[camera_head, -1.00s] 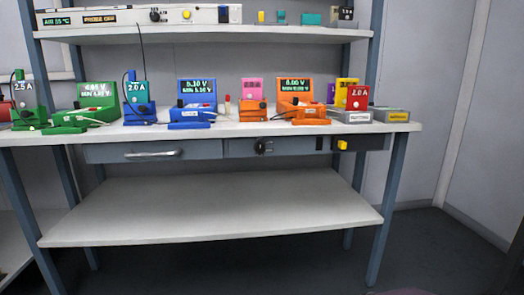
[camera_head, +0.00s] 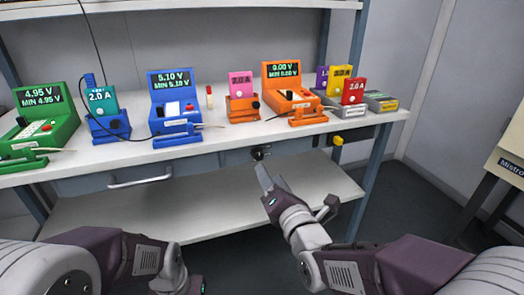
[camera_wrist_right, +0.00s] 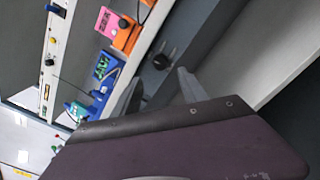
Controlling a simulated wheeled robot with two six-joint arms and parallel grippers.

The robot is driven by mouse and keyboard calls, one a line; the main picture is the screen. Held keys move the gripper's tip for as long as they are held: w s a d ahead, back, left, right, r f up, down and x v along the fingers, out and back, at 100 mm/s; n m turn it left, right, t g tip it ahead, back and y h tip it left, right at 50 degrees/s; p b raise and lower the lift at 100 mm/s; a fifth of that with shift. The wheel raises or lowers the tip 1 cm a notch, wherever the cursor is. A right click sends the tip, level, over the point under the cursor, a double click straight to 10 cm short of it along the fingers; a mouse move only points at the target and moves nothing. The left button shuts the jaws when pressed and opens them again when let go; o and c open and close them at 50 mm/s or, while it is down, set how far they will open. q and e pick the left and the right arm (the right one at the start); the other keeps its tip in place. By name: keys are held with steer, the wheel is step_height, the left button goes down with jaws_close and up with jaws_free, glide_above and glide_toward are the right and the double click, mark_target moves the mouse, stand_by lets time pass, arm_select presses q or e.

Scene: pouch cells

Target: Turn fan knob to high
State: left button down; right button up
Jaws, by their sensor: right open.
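A black round knob (camera_head: 260,153) sits on the grey front panel under the bench top, between the drawer handle and a yellow switch. I take it for the fan knob; its markings are too small to read. It also shows in the right wrist view (camera_wrist_right: 160,61). My right gripper (camera_head: 266,176) is open and empty, just below and in front of the knob, apart from it. In the right wrist view its two fingers (camera_wrist_right: 160,90) are spread below the knob. My left arm (camera_head: 165,268) is low at the left; its fingers are hidden or cut off.
The bench top (camera_head: 225,140) carries green, blue and orange testers (camera_head: 290,94) with cables and coloured pouch cells. A drawer handle (camera_head: 140,179) projects at left, and a yellow switch (camera_head: 338,141) at right. A lower shelf (camera_head: 215,210) lies beneath; a labelled stand (camera_head: 510,165) is at far right.

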mark_target(259, 157)
steer(key=b+x, duration=0.1)
steer(key=x, duration=0.2)
steer(key=b+x, duration=0.1)
steer(key=x, duration=0.3)
steer(key=shift+w+f, duration=0.25)
steer(key=shift+w, duration=0.05)
steer(key=shift+w+a+r, duration=0.15)
steer(key=shift+w+a, duration=0.05)
steer(key=shift+w, duration=0.25)
jaws_close()
